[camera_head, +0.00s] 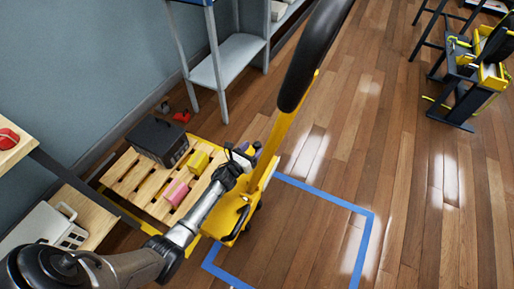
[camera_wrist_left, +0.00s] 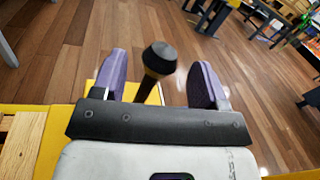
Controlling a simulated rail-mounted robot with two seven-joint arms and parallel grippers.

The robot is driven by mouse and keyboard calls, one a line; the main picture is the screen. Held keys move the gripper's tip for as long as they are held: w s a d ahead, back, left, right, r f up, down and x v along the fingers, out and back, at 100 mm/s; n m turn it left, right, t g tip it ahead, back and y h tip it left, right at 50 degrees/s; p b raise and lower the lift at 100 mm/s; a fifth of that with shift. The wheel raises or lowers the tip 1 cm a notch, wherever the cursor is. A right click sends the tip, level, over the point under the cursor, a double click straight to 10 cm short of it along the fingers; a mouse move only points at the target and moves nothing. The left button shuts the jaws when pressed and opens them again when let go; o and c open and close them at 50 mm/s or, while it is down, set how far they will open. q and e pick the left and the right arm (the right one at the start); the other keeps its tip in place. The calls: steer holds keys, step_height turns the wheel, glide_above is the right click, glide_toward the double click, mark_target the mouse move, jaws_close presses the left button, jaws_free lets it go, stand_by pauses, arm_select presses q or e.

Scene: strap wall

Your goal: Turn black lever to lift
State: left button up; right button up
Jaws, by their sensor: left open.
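A yellow pallet jack (camera_head: 268,150) with a big black handle (camera_head: 312,52) stands in the middle of the head view. In the left wrist view, a black knob on a dark stem (camera_wrist_left: 160,58), which looks like the black lever, stands between my left gripper's purple fingers. A gap shows on both sides of it. My left gripper (camera_head: 248,152) is open beside the jack's yellow mast; in the wrist view its fingers (camera_wrist_left: 160,78) are spread. In the head view the lever is hidden or too small to make out. My right gripper is not in view.
A blue floor outline (camera_head: 322,192) lies right of the jack. Wooden floor on the right is mostly clear.

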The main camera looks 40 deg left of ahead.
arm_select(q)
steer(key=shift+w+b, duration=0.4)
steer(key=shift+w, duration=1.1)
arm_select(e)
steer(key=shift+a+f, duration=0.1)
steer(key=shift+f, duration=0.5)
